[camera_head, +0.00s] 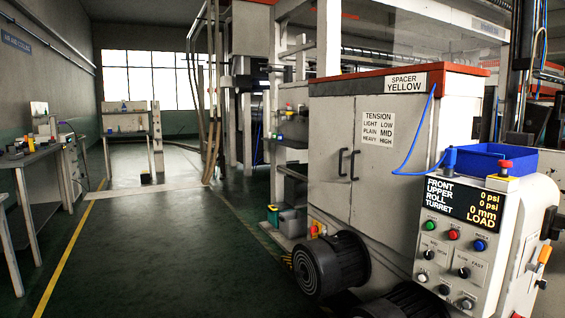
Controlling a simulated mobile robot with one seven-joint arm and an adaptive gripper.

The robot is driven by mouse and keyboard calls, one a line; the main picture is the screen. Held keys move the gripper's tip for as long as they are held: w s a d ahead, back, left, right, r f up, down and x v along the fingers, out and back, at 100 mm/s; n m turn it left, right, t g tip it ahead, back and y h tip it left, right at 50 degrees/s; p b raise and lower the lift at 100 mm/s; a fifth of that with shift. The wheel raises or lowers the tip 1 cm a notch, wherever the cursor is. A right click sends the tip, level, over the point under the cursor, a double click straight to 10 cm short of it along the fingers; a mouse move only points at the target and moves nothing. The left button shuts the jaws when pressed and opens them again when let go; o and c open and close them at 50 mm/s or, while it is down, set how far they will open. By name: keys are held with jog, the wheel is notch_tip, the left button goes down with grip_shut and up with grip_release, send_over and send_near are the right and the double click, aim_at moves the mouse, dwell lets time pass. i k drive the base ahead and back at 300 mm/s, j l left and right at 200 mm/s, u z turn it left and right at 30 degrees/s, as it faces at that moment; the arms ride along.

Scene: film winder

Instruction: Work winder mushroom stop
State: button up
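A red mushroom stop button (505,164) stands upright on a yellow collar and pale box on top of the winder's control console (456,262), at the right. The console's front has a dark display reading FRONT, UPPER, ROLL and TURRET with "0 psi", "0 mm" and "LOAD". Below it are green, red and blue push buttons and several black knobs. A second red knob or button on yellow (317,229) sits low beside the cabinet and is too small to read clearly. My gripper is not in view.
A blue bin (486,161) sits right behind the stop, with a blue hose to its left. A pale cabinet (350,160) stands left of the console. Dark motor-like cylinders (332,264) lie low in front. The green floor (150,250) at left is open; workbenches line the wall.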

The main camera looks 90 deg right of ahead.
aim_at(504, 164)
jog(key=z, duration=3.9)
jog(key=i+l, duration=0.15)
jog(key=i, duration=0.25)
jog(key=i+l+u, duration=0.15)
jog(key=i, duration=0.3)
